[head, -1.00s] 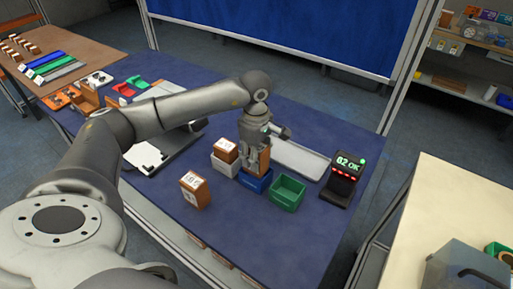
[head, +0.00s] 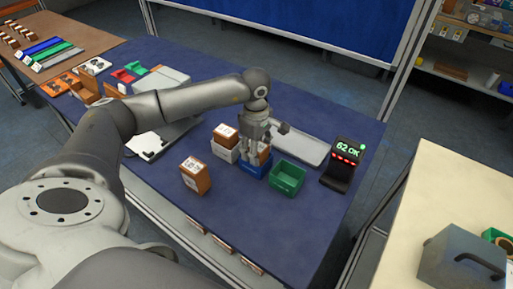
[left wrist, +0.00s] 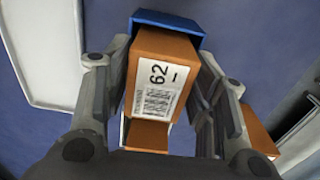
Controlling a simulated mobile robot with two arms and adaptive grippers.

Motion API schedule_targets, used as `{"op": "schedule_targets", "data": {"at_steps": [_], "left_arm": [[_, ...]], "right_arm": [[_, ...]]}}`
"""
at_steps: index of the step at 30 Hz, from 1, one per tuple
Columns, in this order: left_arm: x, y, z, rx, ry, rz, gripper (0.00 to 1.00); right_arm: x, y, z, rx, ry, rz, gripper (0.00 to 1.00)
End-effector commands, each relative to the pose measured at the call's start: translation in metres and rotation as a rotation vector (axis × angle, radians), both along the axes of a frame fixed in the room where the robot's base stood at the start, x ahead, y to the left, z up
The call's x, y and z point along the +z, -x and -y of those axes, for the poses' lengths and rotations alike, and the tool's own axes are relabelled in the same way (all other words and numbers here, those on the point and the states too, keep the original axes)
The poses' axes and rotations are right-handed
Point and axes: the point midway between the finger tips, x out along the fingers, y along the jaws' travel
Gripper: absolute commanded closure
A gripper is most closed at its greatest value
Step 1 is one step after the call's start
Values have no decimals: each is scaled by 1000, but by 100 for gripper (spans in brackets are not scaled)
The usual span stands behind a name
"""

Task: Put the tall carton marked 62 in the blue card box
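The tall orange-brown carton marked 62 (left wrist: 158,78) fills the middle of the left wrist view, with its label and barcode facing the camera. In the head view the carton (head: 264,154) stands in or just over the blue card box (head: 256,171), its lower part hidden by the box wall. The blue box rim (left wrist: 168,19) also shows beyond the carton in the wrist view. My left gripper (head: 259,156) points down over the blue box, one finger on each side of the carton, the fingertips close against its sides. My right gripper is out of view.
A green box (head: 287,178) stands right of the blue one, and a white box (head: 224,152) holding a carton (head: 225,134) stands left. Another carton (head: 195,176) stands in front. The scanner display (head: 343,161) reads "62 OK". A pale tray (head: 300,149) lies behind.

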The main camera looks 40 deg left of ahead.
Motion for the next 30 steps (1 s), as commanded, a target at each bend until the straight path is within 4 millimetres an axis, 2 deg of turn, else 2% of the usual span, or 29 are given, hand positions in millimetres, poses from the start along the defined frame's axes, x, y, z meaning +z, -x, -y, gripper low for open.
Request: {"op": "schedule_targets", "data": {"at_steps": [16,30], "left_arm": [[1,0,0,0,0,0,48],[28,0,0,0,0,1,48]], "right_arm": [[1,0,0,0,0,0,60],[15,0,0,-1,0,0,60]]}}
